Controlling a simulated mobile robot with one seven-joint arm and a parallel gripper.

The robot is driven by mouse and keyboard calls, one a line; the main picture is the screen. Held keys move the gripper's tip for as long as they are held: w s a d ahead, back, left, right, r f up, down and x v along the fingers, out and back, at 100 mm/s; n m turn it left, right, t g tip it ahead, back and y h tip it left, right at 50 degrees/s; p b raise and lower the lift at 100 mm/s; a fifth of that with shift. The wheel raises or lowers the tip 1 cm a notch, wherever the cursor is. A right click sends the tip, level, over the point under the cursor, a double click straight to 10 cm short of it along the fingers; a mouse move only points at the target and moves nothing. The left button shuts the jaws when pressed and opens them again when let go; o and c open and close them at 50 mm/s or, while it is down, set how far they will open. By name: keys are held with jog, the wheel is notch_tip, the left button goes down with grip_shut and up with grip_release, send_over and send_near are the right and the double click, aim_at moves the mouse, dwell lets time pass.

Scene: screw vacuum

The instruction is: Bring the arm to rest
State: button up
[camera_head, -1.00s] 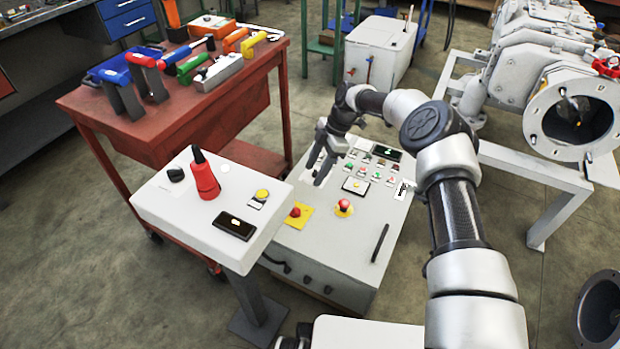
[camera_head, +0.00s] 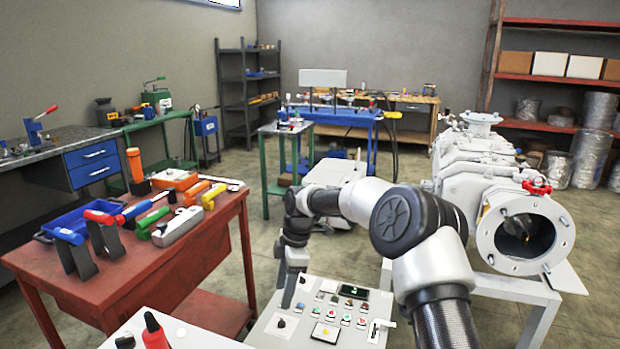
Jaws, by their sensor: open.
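My arm rises from the lower right and bends over to the left, with its wrist pointing down. My gripper (camera_head: 290,287) is above the left part of the white control panel (camera_head: 270,328). It is open and holds nothing that I can see. The fingers are seen nearly edge-on, so the gap between them is hard to make out. I cannot tell from this view how far the tips are above the panel.
A red workbench (camera_head: 185,277) with hand tools stands at the left. A white vacuum machine (camera_head: 470,165) with a round flange stands at the right on a white frame. Open floor lies behind the panel.

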jog(key=s+d+r+m+t+h, duration=0.1)
jog(key=s+d+r+m+t, duration=0.1)
jog(key=s+d+r+m, duration=0.6)
jog(key=s+d+r+m+t+h, duration=0.15)
jog(key=s+d+r, duration=0.35)
jog(key=r, duration=0.7)
jog(key=s+d+r+m+t, duration=0.1)
jog(key=s+d+m, duration=0.25)
jog(key=s, duration=0.35)
jog(key=s+d+m+t, duration=0.15)
jog(key=s+m, duration=0.25)
jog(key=s, duration=0.4)
jog(key=s+d+r+m, duration=0.1)
jog(key=s+d+m, duration=0.25)
jog(key=s, duration=0.35)
notch_tip(320, 180, up, 25)
jog(key=p, duration=2.4)
jog(key=shift+a+p, duration=0.2)
jog(key=shift+p, duration=0.1)
jog(key=shift+f+m, duration=0.15)
jog(key=shift+m, duration=0.1)
jog(key=shift+c, duration=0.3)
